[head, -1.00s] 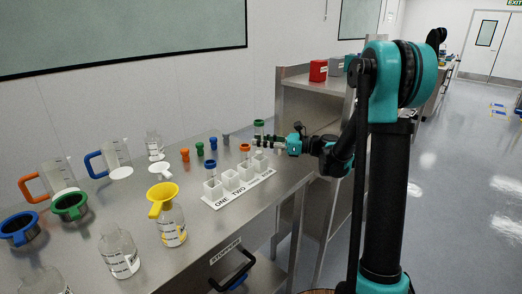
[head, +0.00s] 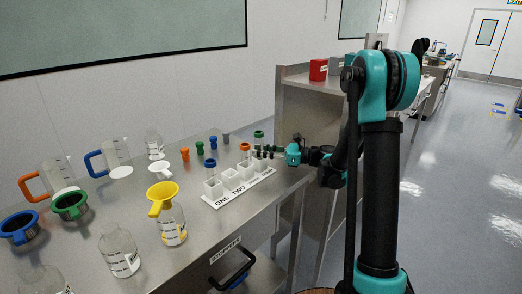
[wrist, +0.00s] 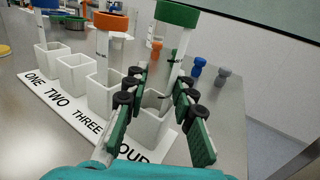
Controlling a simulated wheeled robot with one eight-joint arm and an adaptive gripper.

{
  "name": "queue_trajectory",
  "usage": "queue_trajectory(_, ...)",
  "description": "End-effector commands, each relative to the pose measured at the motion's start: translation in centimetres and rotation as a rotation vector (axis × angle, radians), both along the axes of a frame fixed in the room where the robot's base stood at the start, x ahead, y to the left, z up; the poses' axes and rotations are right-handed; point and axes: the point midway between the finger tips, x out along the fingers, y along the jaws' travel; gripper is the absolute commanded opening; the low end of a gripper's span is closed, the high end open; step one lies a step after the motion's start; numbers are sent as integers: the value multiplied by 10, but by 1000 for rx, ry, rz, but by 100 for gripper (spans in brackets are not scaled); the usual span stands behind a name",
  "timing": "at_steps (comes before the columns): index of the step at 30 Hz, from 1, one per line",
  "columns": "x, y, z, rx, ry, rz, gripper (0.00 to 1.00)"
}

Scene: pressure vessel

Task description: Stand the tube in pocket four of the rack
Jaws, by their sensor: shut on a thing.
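The tube (wrist: 174,43) is clear with a green cap, and the cap also shows in the head view (head: 259,133). My gripper (wrist: 160,77) is shut on its body and holds it roughly upright over pocket four (wrist: 150,125). Its lower end is at the pocket's mouth, partly hidden by my fingers; I cannot tell how far inside it is. In the head view my gripper (head: 265,153) is at the right end of the white rack (head: 240,193). The rack's label for pocket four is partly covered by my gripper.
An orange-capped tube (wrist: 103,45) stands in pocket three, beside my left finger. A blue-capped tube (wrist: 42,28) stands in pocket one; pocket two (wrist: 72,72) looks empty. Several coloured stoppers stand behind the rack. A yellow funnel on a bottle (head: 162,195) stands left of it.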

Motion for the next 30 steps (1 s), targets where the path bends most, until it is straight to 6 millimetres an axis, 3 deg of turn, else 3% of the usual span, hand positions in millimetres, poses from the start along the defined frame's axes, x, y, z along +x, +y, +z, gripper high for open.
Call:
queue_trajectory(4,0,0,-1,0,0,0,1)
queue_trajectory(5,0,0,-1,0,0,0,29)
queue_trajectory(9,0,0,-1,0,0,0,46)
queue_trajectory(18,0,0,-1,0,0,0,46)
queue_trajectory(23,-1,0,10,0,0,0,46)
queue_trajectory(30,-6,-48,11,0,0,-5,46)
